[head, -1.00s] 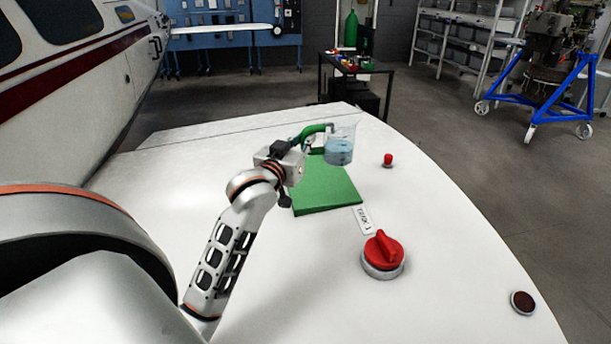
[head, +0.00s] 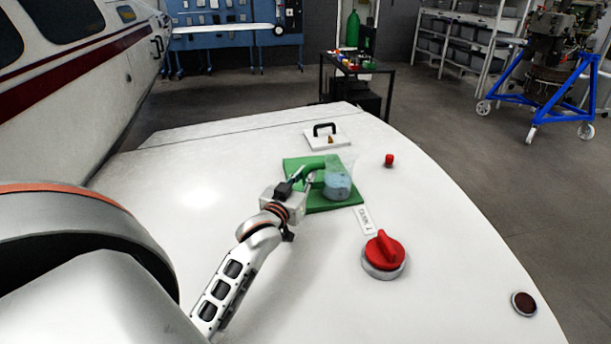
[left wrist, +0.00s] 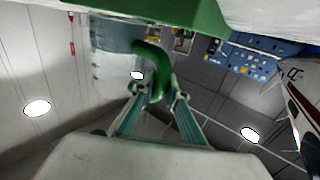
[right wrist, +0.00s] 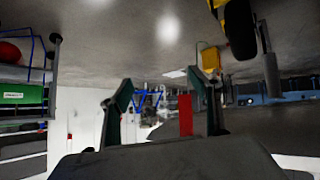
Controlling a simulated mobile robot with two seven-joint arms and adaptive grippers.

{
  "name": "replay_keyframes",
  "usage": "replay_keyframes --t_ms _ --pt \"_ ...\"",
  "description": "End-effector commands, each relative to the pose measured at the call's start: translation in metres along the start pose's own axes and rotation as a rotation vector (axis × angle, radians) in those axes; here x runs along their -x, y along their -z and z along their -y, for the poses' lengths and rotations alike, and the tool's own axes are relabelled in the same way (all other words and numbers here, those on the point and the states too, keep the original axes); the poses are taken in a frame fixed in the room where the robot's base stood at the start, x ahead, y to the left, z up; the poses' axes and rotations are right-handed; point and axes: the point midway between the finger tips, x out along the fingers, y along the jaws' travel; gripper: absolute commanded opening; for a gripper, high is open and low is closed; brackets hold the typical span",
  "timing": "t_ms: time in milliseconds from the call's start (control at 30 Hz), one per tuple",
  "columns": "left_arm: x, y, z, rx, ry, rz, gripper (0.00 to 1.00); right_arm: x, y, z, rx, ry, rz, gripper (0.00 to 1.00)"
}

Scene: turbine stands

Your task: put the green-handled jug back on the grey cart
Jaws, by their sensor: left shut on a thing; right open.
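The clear jug (head: 339,181) with a green handle (head: 313,177) and bluish liquid is upright over the green mat (head: 298,165) on the white wing. I cannot tell whether its base touches the mat. My left gripper (head: 309,182) is shut on the handle from the left. In the left wrist view the jug (left wrist: 112,50) and its curved green handle (left wrist: 158,60) sit at the fingertips, below the mat's edge (left wrist: 170,14). My right gripper (right wrist: 168,98) is open and empty, away from the jug. I cannot make out a grey cart for certain.
The white wing (head: 240,180) carries a red knob (head: 384,250), a small red cap (head: 389,160), a label (head: 364,219), a dark round cap (head: 523,302) and a white plate with a black handle (head: 327,138). A black table (head: 357,70) and blue engine stand (head: 535,103) are beyond.

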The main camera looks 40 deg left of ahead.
Motion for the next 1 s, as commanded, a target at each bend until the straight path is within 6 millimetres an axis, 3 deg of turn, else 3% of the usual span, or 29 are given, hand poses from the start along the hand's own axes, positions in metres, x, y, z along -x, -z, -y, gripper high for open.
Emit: replay_keyframes --t_ms 167,200,233,267,667,767,1000 --pt "0.0 -0.002 0.0 0.001 0.0 0.0 0.0 0.0 -0.001 -0.001 0.0 -0.002 0.001 0.63" --pt "0.0 -0.002 0.0 0.0 0.0 0.0 0.21 0.0 -0.001 -0.001 0.0 -0.002 0.001 0.63" --pt "0.0 -0.002 0.0 0.0 0.0 0.001 0.29 0.0 -0.001 -0.001 0.0 -0.002 0.001 0.63" --pt "0.0 -0.002 0.0 0.0 0.0 0.0 0.3 0.0 -0.001 -0.001 0.0 -0.002 0.001 0.63" --pt "0.002 0.0 0.0 0.0 0.0 0.0 0.3 0.0 -0.001 -0.001 0.0 -0.001 0.002 0.63" --pt "0.013 -0.001 0.0 0.001 0.0 0.001 0.3 -0.001 -0.002 0.0 0.0 0.0 0.001 0.63" --pt "0.062 -0.002 0.0 0.001 0.001 0.004 0.3 -0.003 -0.001 0.005 0.001 0.008 -0.006 0.63"
